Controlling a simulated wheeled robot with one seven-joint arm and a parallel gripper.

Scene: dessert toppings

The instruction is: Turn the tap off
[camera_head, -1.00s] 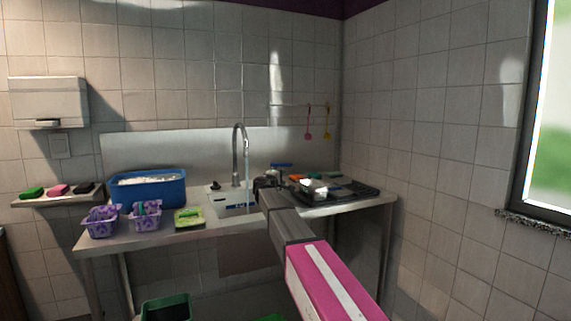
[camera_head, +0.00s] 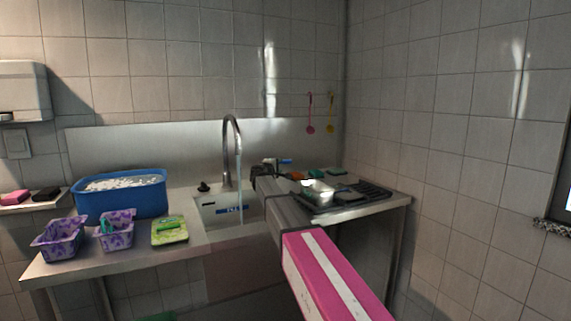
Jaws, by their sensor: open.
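The tap (camera_head: 228,155) is a tall curved metal spout behind the sink (camera_head: 218,212). A thin stream of water (camera_head: 239,190) falls from it into the basin. A small dark knob (camera_head: 203,187) stands left of the spout; I cannot tell whether it is the tap's handle. A blue-tipped piece (camera_head: 285,161) shows just beyond my gripper; what it belongs to is unclear. My gripper (camera_head: 265,170) is open, at the end of my grey and pink arm, right of the spout near the back of the counter. Its fingers are small and dark, and contact cannot be told.
A blue tub (camera_head: 120,203) of white contents, purple baskets (camera_head: 58,240) and a green sponge tray (camera_head: 169,231) stand left of the sink. A black drying rack (camera_head: 350,197) with dishes stands right. Pink and yellow utensils (camera_head: 310,115) hang on the wall.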

